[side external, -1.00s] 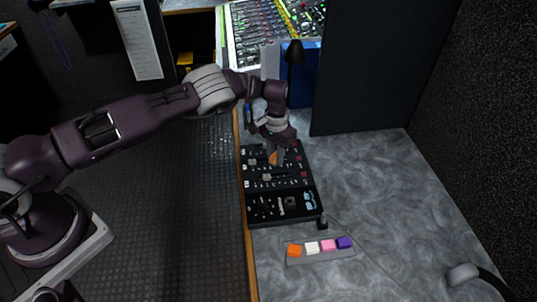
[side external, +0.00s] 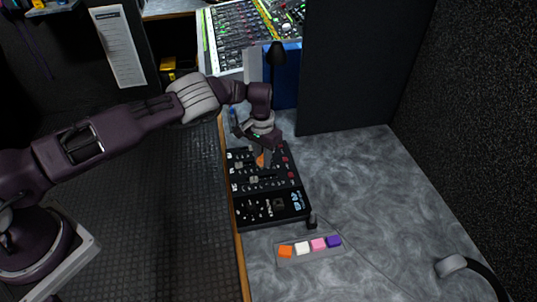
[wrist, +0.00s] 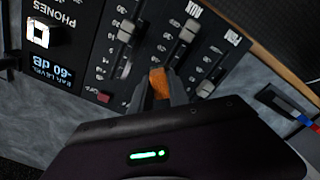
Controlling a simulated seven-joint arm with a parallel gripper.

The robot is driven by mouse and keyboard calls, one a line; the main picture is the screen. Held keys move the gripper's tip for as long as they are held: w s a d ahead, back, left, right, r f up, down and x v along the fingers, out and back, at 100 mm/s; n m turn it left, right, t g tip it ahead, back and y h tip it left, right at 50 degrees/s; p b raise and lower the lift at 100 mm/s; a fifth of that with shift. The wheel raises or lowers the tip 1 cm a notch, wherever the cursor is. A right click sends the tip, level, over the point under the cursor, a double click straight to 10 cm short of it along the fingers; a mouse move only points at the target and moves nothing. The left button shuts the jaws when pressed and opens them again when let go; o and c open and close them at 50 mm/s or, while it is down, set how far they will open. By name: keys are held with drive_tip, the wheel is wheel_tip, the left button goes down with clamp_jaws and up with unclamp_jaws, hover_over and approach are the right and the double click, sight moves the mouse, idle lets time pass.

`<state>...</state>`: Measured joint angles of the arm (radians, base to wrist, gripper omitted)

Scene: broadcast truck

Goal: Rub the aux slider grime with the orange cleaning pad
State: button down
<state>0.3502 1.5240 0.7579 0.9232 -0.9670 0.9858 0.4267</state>
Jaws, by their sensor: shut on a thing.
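My gripper (side external: 262,153) points down over the rear part of the black mixer (side external: 295,208). It is shut on the orange cleaning pad (side external: 260,161). In the wrist view the pad (wrist: 160,82) sticks out between the fingertips, low over the mixer's panel (wrist: 104,55), among the sliders. One slider knob (wrist: 126,31) is ahead to the left, another (wrist: 189,30) ahead to the right, and a third (wrist: 205,88) right of the fingers. I cannot tell whether the pad touches the panel.
Orange (side external: 286,251), white (side external: 302,248), pink (side external: 318,244) and purple (side external: 334,241) blocks sit in a row in front of the mixer. A dark partition (side external: 350,70) stands behind the desk. Headphones (side external: 452,265) lie at right. The desk (side external: 370,190) right of the mixer is clear.

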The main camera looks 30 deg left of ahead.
sight(252, 166)
drive_tip(key=shift+s+a, duration=1.2)
drive_tip(key=shift+s, duration=0.05)
wheel_tip(252, 166, up, 8)
drive_tip(key=shift+r, duration=0.2)
drive_tip(key=shift+f, duration=0.35)
